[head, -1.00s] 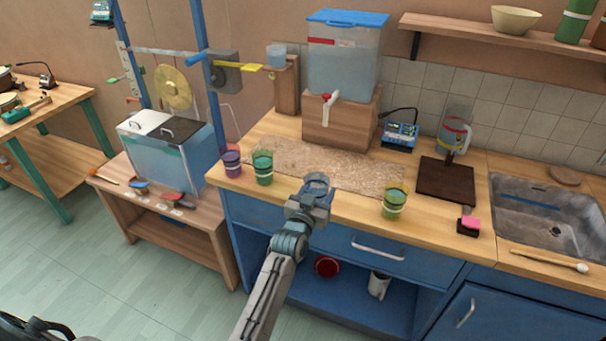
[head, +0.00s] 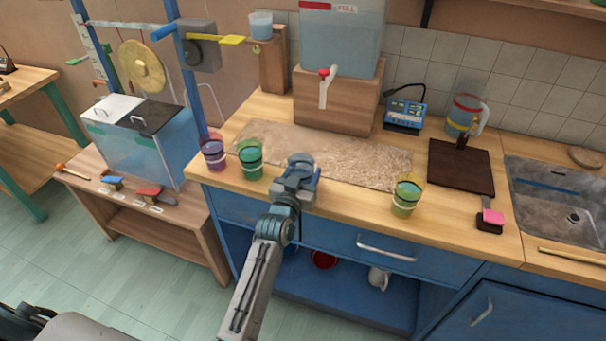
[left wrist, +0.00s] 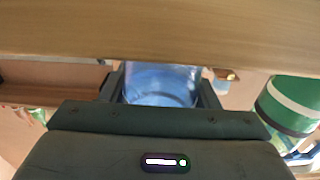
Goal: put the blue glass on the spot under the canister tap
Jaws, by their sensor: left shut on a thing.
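My left gripper (head: 300,172) is shut on the blue glass (head: 301,160), at the front edge of the mat on the counter. In the left wrist view the clear blue glass (left wrist: 160,84) sits between the fingers. In the head view the gripper covers much of it, and I cannot tell whether it touches the counter. The clear canister (head: 342,40) stands on a wooden block at the back. Its white tap with a red knob (head: 326,86) hangs over the beige mat (head: 350,157). No separate marked spot shows under the tap. My right gripper is not in view.
A purple glass (head: 213,154) and a green glass (head: 250,160) stand left of the gripper, and a yellow-green glass (head: 406,196) stands right. A blue device (head: 404,115), a dark board (head: 460,168) and a sink (head: 560,200) lie further right. The mat is clear.

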